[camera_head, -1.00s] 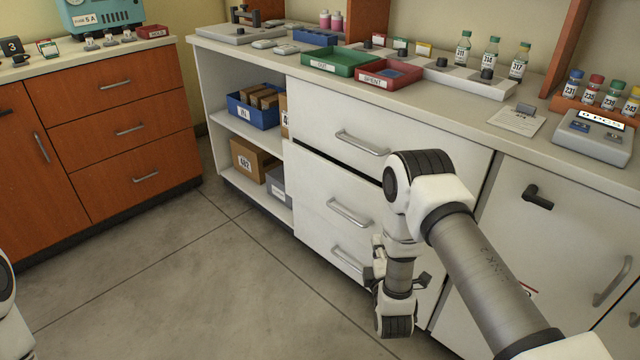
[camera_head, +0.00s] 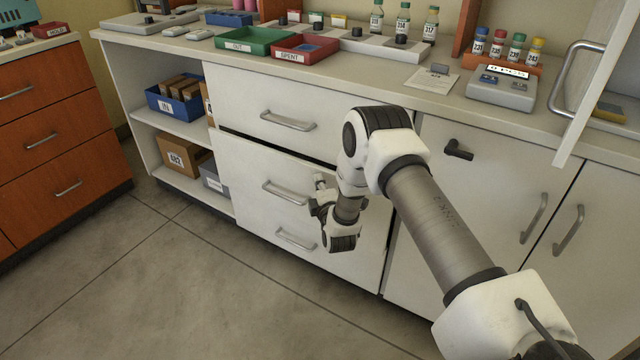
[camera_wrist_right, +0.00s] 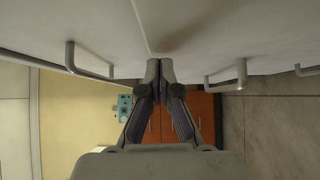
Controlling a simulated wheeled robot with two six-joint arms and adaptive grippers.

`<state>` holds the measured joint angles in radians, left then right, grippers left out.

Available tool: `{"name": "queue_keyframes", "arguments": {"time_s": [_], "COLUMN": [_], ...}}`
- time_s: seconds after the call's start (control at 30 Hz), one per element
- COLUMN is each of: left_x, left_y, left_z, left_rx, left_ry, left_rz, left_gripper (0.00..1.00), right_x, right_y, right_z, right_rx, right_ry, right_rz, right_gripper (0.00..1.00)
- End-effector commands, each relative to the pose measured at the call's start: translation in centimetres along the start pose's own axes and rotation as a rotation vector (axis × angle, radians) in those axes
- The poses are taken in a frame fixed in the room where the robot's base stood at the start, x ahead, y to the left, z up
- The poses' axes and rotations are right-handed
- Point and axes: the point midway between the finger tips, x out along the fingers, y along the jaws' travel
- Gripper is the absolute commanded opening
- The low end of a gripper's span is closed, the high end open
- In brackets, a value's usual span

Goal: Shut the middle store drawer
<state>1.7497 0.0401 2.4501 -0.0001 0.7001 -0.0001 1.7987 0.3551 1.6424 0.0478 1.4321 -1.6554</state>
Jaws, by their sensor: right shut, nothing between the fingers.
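The middle store drawer (camera_head: 255,175) is in the white cabinet, between the top drawer (camera_head: 245,105) and the bottom one. A dark gap runs along its upper edge, and its front looks slightly proud of the top drawer. Its bar handle (camera_head: 285,192) shows in the head view and right of the fingers in the wrist view (camera_wrist_right: 228,78). My right gripper (camera_head: 320,182) is shut and empty, just right of that handle in the head view. In the wrist view its fingertips (camera_wrist_right: 160,66) are together near the seam between drawer fronts; contact cannot be told. My left gripper is out of view.
The bottom drawer handle (camera_head: 295,240) is below. Open shelves with a blue bin (camera_head: 172,108) are left of the drawers. A cabinet door with a black latch (camera_head: 458,149) is to the right, and an open pale door (camera_head: 600,90) juts out above the counter. The floor (camera_head: 200,270) is clear.

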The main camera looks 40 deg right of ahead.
Motion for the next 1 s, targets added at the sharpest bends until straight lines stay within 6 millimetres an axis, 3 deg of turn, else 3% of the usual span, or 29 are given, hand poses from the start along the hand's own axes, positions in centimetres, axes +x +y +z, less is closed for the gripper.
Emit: {"name": "queue_keyframes", "arguments": {"time_s": [0.43,0.7,1.0], "left_x": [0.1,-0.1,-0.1], "left_y": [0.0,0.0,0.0], "left_z": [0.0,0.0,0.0], "left_rx": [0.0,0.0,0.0], "left_ry": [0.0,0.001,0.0], "left_rz": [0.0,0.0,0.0], "left_gripper": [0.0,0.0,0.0], "right_x": [0.6,3.2,3.6], "right_y": [0.0,0.1,0.3], "right_z": [0.7,3.2,3.6], "right_rx": [0.0,-0.001,0.001], "right_ry": [0.001,0.0,-0.005], "right_rz": [0.0,0.001,0.007], "right_gripper": [0.0,0.0,0.0]}}
